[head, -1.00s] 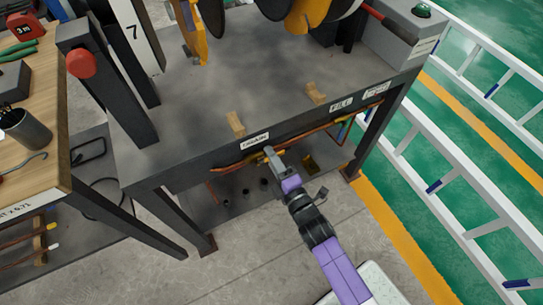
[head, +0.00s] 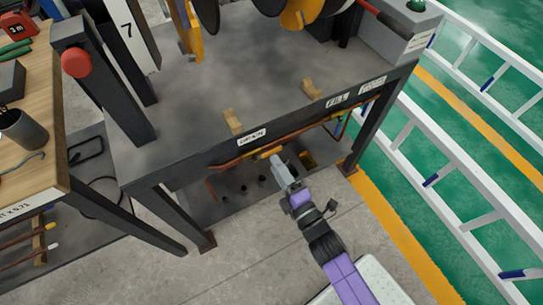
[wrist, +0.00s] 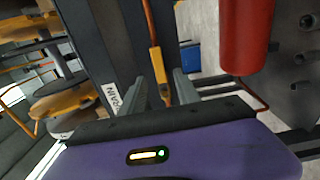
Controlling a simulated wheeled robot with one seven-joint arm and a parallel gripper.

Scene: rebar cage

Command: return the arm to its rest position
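My gripper (head: 275,158) is at the front of the grey steel bench, low beside the copper pipe under its edge. My purple arm runs from it to the bottom right. In the wrist view, the two grey fingers of my gripper (wrist: 162,86) stand apart, with nothing held between them. An orange-yellow handle or sleeve on a copper pipe (wrist: 157,66) shows beyond the gap. In the head view, a yellow piece on the copper pipe (head: 268,152) is just past my fingertips. I cannot tell the exact gap.
The grey steel bench (head: 190,120) carries two wooden blocks and a DRAIN label (head: 251,137). A wooden workbench (head: 50,120) stands left. A white ladder-like rail (head: 460,190) is on the right. A red cylinder (wrist: 246,35) is close by in the wrist view.

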